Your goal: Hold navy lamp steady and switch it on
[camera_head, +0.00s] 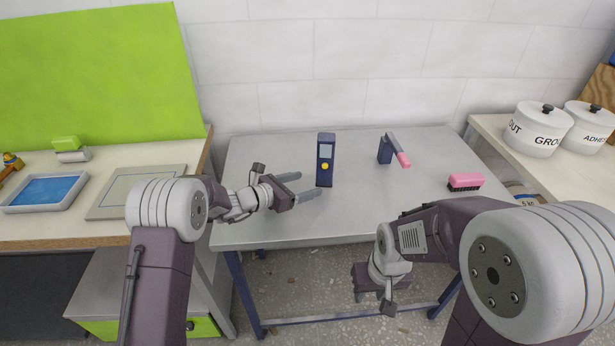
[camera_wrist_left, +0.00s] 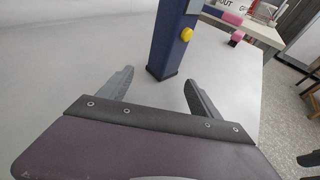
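The navy lamp (camera_head: 325,172) stands upright on the grey metal table, with a pale grey panel and a round yellow button on its front. In the left wrist view its lower part (camera_wrist_left: 167,48) and the yellow button show beyond the fingers; its top is cut off. My left gripper (camera_head: 304,185) is open and empty, low over the table just left of the lamp, with its fingers pointing towards it. In the wrist view the lamp's base is ahead of the gap between the fingertips (camera_wrist_left: 160,77). My right gripper (camera_head: 372,292) hangs in front of the table's front edge, away from the lamp; its fingers are unclear.
A navy block (camera_head: 384,152) with a grey and pink piece stands right of the lamp. A pink brush (camera_head: 465,181) lies further right. White pots (camera_head: 537,130) stand on the right counter. A blue tray (camera_head: 45,192) and grey board are on the left counter.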

